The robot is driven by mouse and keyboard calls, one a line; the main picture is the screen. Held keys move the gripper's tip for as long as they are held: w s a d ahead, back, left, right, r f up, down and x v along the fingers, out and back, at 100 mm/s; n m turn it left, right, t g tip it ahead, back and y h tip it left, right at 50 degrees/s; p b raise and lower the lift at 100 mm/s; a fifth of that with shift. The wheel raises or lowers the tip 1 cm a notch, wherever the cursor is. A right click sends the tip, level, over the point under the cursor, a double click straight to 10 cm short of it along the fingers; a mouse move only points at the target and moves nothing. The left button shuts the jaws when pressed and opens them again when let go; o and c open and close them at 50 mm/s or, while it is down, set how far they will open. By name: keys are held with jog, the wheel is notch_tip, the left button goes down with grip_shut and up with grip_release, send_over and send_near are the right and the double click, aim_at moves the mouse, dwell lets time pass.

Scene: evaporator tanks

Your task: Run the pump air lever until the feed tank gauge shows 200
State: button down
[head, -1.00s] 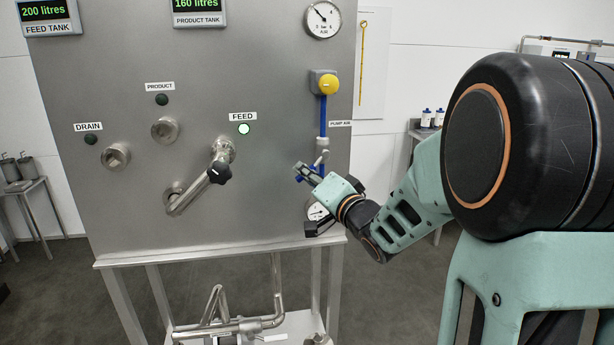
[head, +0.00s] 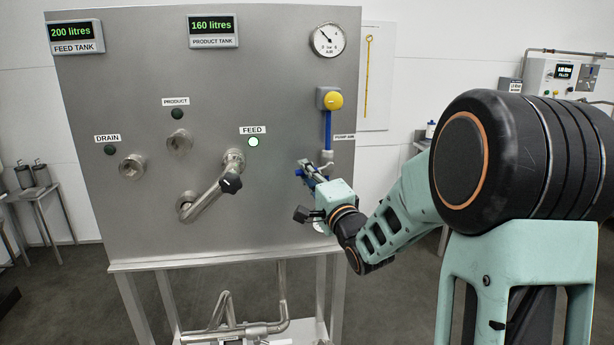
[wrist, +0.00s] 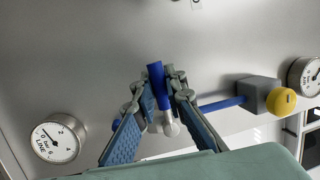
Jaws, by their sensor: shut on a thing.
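The feed tank gauge (head: 72,33) reads 200 litres in green. The pump air lever has a blue handle (wrist: 155,80), seen in the wrist view between my fingers. It stands roughly crosswise to the blue air pipe (wrist: 222,104). My gripper (head: 308,170) is at the lower right of the panel, below the pump air label (head: 344,137). In the wrist view my gripper (wrist: 160,85) is shut on the blue handle. The valve body (wrist: 168,125) is partly hidden by my fingers.
The product tank gauge (head: 212,29) reads 160 litres. The feed lamp (head: 253,142) is lit; the drain lamp (head: 110,150) and product lamp (head: 177,114) are dark. A bent pipe (head: 210,195) with a black knob sticks out left of my gripper. A yellow knob (head: 335,100) sits above.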

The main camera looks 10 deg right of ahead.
jog(key=shift+r+m, duration=0.25)
jog(key=shift+m, duration=0.25)
jog(key=c, duration=2)
grip_release()
jog(key=shift+o, duration=0.2)
jog(key=v, duration=1.2)
jog(key=shift+f, duration=0.1)
